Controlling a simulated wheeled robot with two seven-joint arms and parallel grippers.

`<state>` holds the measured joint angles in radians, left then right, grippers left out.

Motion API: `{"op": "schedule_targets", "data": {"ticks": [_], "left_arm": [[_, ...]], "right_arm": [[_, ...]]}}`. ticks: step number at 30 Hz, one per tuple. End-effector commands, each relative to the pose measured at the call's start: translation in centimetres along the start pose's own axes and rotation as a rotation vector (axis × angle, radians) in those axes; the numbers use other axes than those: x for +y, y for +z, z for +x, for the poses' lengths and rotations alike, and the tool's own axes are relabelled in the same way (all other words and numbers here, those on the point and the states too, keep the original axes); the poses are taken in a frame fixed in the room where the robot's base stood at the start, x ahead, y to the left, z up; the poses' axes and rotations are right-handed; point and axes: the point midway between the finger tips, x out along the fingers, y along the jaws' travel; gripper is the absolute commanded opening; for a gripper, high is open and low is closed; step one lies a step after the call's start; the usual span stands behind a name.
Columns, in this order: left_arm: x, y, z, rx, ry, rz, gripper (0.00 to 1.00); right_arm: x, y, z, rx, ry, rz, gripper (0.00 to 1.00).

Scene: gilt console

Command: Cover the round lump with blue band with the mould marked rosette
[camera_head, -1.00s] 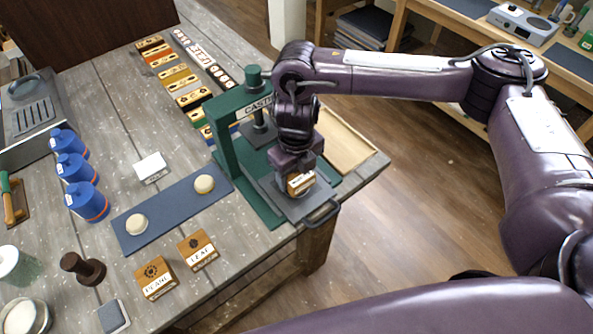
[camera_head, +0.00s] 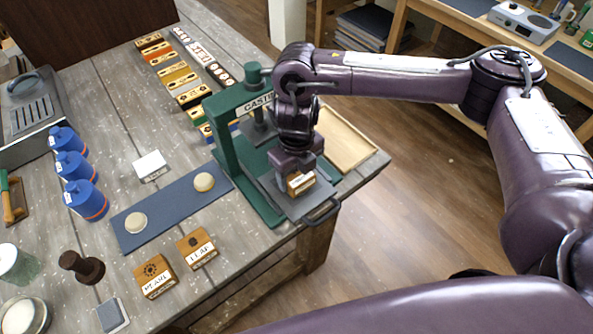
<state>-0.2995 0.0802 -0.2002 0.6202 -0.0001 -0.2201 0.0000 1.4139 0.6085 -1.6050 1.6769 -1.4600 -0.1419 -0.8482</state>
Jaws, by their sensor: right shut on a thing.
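My right gripper (camera_head: 296,172) is shut on a wooden mould block (camera_head: 301,184) with a white label too small to read. It holds the block low, at the grey plate (camera_head: 318,199) of the green press; I cannot tell whether they touch or whether a lump is under the block. Two pale round lumps lie on the blue-grey mat, one at the left (camera_head: 135,222) and one at the right (camera_head: 204,182); no blue band can be made out on them. Two more wooden moulds, labelled PLANE (camera_head: 155,276) and LEAF (camera_head: 197,248), stand in front of the mat. My left gripper is not in view.
The green press (camera_head: 222,140) rises just left of my right gripper. Blue jars (camera_head: 86,200) stand at the left. A brown stamp (camera_head: 82,267) stands at the front. Rows of small blocks (camera_head: 175,75) lie at the back.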

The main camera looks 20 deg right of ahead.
Motion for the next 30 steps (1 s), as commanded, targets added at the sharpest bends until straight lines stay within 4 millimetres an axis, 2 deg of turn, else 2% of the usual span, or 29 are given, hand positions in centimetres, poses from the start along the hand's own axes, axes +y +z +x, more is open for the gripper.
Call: {"op": "schedule_targets", "data": {"ticks": [25, 26, 30], "left_arm": [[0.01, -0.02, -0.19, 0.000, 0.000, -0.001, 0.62], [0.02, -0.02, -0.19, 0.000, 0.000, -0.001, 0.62], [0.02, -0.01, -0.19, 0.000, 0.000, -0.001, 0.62]], "right_arm": [[0.00, 0.03, -0.01, -0.001, 0.000, 0.000, 0.36], [0.00, 0.03, -0.01, -0.001, 0.000, 0.000, 0.61], [0.00, 0.03, -0.01, -0.001, 0.000, 0.000, 0.79]]}}
